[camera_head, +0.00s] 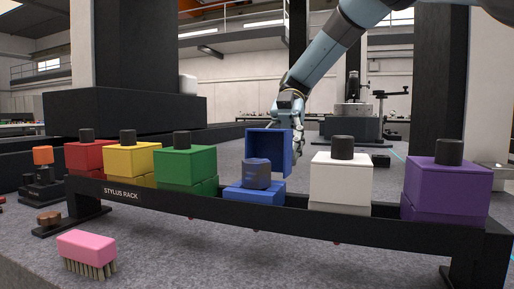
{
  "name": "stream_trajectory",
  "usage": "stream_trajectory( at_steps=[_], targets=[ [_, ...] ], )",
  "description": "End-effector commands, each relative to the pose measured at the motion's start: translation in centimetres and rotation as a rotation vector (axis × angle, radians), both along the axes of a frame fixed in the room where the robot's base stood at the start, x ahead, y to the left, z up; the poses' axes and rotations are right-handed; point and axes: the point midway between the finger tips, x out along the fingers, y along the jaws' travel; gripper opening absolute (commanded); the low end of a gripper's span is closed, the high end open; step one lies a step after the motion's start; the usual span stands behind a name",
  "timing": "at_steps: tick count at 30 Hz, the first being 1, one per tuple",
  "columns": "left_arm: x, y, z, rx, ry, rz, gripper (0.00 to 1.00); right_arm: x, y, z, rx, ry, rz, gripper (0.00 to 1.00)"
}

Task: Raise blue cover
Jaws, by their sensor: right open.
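The blue cover (281,146) stands tipped up on its side at the back of the blue base (252,194), its hollow inside facing me. A dark blue-grey block (257,175) sits uncovered on that base. The base sits in the long black stylus rack (160,198). My right gripper (296,138) is just behind and at the right edge of the raised cover. It is open; part of it is hidden by the cover, and I cannot tell if it touches. My left gripper is not in view.
Red (84,157), yellow (133,161), green (186,165), white (341,181) and purple (447,187) boxes with black knobs stand closed along the rack. A pink brush (87,248) lies in front at left. Granite in front of the rack's middle is clear.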

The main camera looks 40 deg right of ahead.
Motion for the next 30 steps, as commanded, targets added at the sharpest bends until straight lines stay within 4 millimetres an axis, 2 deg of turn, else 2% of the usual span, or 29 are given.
stream_trajectory(
  at_steps=[7,18,30],
  targets=[
    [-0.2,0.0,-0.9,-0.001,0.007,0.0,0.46,0.5,-0.8,0.4,-0.001,0.0,-0.001,0.46],
    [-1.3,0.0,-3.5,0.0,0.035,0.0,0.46,2.0,-3.8,3.1,-0.002,0.003,0.001,0.46],
    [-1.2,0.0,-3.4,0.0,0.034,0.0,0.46,2.0,-4.1,3.8,0.001,0.003,0.002,0.46]
  ],
)
